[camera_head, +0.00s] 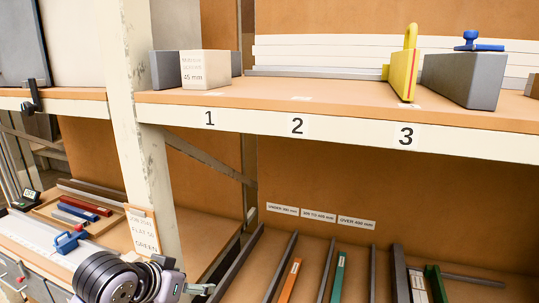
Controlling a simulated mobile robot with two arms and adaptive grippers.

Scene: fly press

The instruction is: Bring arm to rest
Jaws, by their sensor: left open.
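My left gripper (183,277) is at the bottom left, in front of the lower bench and just right of its white post. It is open, and I see nothing between its fingers. Its dark ringed wrist shows beside it, and part of it is cut off by the bottom edge. My right gripper is not in view.
An upper shelf (330,117) numbered 1 to 3 holds grey blocks, a cream block (206,69) and a yellow piece (403,72). Below are divided slots with orange (289,280) and green (339,277) bars.

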